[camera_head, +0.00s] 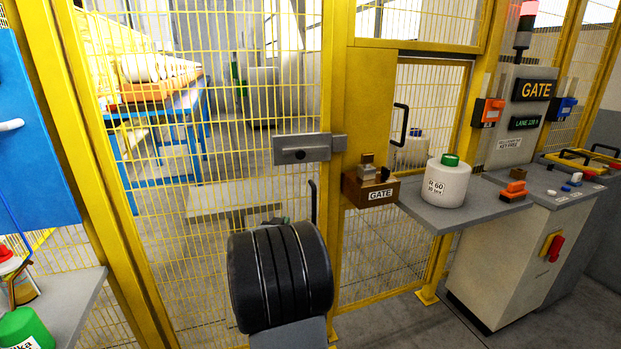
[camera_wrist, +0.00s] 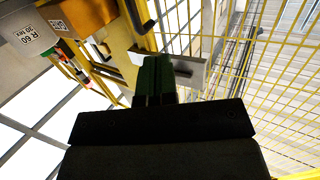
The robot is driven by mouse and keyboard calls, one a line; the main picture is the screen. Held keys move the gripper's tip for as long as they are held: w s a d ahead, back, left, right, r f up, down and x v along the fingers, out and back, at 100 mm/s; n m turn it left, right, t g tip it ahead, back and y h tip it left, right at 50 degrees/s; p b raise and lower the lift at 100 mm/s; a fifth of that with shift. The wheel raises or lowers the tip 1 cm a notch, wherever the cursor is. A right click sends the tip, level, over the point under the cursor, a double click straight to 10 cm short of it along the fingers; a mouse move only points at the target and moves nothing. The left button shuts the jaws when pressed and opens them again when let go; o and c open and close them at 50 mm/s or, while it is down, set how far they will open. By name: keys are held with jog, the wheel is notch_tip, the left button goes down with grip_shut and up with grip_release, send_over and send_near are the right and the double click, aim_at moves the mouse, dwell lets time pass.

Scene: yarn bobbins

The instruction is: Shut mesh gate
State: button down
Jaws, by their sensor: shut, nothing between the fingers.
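The yellow mesh gate (camera_head: 215,155) stands in front of me, left of a yellow post (camera_head: 338,85). Its grey latch plate (camera_head: 303,149) is at its right edge and reaches the post in the picture; I cannot tell if it is fully closed. A black upright handle (camera_head: 312,203) is below the plate. In the wrist view, my gripper (camera_wrist: 155,78) has its green fingers together and empty, in front of the grey plate (camera_wrist: 190,72). I cannot tell whether they touch.
A brown GATE box (camera_head: 372,190) is on the right of the post. A grey shelf (camera_head: 470,211) holds a white R 60 bobbin (camera_head: 446,185). A control cabinet (camera_head: 515,260) stands further right. A bench (camera_head: 75,305) with bottles is at lower left.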

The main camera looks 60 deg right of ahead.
aim_at(313, 194)
jog(key=shift+m+g+h, duration=0.6)
jog(key=shift+g+h, duration=0.1)
jog(key=shift+g, duration=0.2)
jog(key=s+x, duration=0.1)
jog(key=x, duration=0.4)
jog(key=r+p+x, duration=0.1)
jog(key=x, duration=0.4)
jog(key=s+p+x, duration=0.1)
jog(key=x, duration=0.4)
jog(key=shift+s+d+r, duration=0.25)
jog(key=shift+d+r, duration=0.05)
jog(key=shift+d, duration=0.25)
